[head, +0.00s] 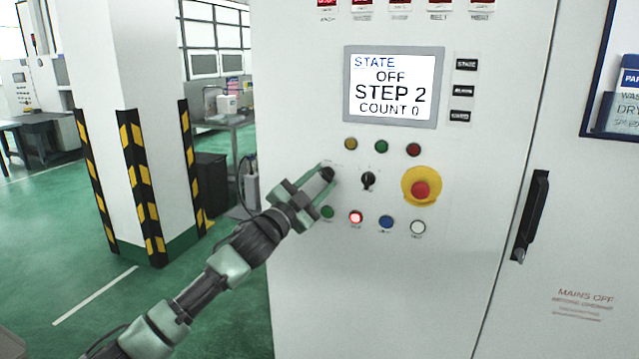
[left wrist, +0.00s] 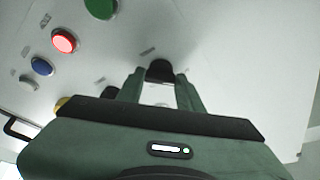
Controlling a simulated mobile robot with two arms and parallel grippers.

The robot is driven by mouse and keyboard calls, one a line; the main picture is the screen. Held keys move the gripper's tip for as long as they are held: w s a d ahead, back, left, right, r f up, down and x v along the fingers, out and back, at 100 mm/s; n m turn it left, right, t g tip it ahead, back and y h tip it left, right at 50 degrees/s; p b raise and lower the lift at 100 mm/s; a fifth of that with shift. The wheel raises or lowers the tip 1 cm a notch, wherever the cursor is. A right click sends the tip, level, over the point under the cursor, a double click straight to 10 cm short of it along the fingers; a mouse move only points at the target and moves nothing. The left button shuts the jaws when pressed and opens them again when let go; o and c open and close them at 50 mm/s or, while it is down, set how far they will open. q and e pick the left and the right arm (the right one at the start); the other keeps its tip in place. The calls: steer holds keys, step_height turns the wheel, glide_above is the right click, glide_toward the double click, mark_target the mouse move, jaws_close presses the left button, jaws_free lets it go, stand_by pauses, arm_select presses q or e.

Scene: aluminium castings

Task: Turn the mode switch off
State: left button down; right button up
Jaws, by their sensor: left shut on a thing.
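Two black rotary switches sit in a row on the white cabinet's control panel; their labels are too small to read, so I cannot tell by name which is the mode switch. My left gripper (head: 322,179) is at the left switch (head: 328,173), its fingers shut on it. In the left wrist view, the fingers (left wrist: 160,78) stand either side of this black switch knob (left wrist: 160,69). The other switch (head: 368,180) is free just to the right, its handle roughly upright. The screen (head: 394,87) reads STATE OFF, STEP 2, COUNT 0. My right gripper is out of view.
A red emergency button on a yellow base (head: 421,187) is right of the switches. A row of round buttons, including a lit red one (head: 355,217), lies below; lamps (head: 381,146) lie above. A black door handle (head: 532,215) is further right. A striped pillar (head: 140,180) stands left.

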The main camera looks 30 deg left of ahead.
arm_select(q)
steer(key=c, duration=0.9)
jaws_free()
steer(key=shift+s+f, duration=0.25)
steer(key=shift+b+v, duration=1.35)
steer(key=shift+v, duration=2.25)
